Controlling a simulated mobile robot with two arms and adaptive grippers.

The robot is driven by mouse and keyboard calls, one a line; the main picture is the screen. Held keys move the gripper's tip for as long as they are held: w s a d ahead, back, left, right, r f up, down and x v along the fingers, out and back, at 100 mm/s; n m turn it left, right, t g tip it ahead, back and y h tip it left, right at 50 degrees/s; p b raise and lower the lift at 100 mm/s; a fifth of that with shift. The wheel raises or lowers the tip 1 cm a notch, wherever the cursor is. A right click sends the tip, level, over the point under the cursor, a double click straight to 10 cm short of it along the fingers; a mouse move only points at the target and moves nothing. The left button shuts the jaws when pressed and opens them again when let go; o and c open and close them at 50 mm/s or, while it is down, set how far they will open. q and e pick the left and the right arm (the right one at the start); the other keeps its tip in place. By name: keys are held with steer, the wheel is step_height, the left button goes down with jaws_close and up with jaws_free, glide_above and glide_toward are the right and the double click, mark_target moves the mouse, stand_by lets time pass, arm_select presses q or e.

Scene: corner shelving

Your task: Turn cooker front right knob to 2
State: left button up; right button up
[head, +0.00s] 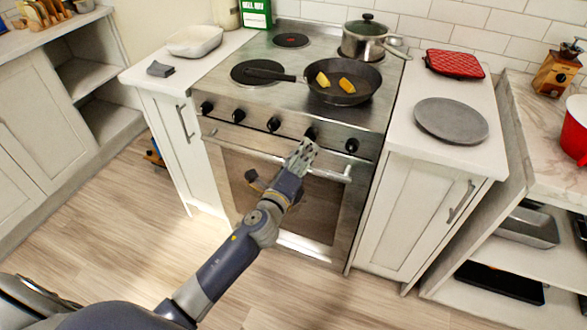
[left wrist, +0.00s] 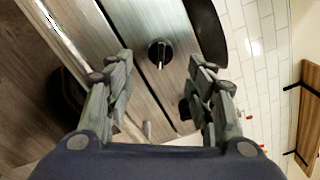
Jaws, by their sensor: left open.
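The cooker (head: 225,85) has a steel front panel with several black knobs in a row. My left gripper (head: 303,150) is in front of the fourth knob from the left (head: 311,133), just above the oven handle. In the left wrist view the fingers of my left gripper (left wrist: 160,72) are spread apart. A round black knob (left wrist: 158,53) with a pale pointer line shows between and just beyond the fingertips, with no visible contact. The rightmost knob (head: 351,145) is to the right of the gripper. Number marks are too small to read. My right gripper is not in view.
A black frying pan (head: 362,95) with yellow pieces sits on the front right burner, its handle pointing left. A lidded pot (head: 362,45) stands behind it. The oven handle (head: 330,174) runs below the knobs. A grey plate (head: 451,120) lies on the right counter.

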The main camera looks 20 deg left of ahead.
arm_select(q)
steer(key=s, duration=0.6)
steer(key=shift+a, duration=0.1)
stand_by(0.3)
steer(key=s+a+f+n+g, duration=0.1)
steer(key=s+f+n+g, duration=0.3)
steer(key=f, duration=0.8)
steer(key=s+a+f+n+g, duration=0.1)
steer(key=s+f+n+g, duration=0.15)
steer(key=s+f, duration=0.65)
steer(key=s+a+f+n+g, duration=0.1)
steer(key=s+f+n+g, duration=0.3)
steer(key=f, duration=1.1)
steer(key=s+f+n+g, duration=0.3)
steer(key=s+f+n, duration=0.2)
steer(key=s, duration=1)
steer(key=s+f+n+g+p, duration=0.1)
steer(key=s+f+n+g, duration=0.2)
steer(key=s+f+n, duration=0.3)
steer(key=s+f, duration=0.5)
steer(key=s, duration=0.5)
steer(key=shift+s+a+f+y, duration=0.3)
steer(key=shift+f, duration=0.1)
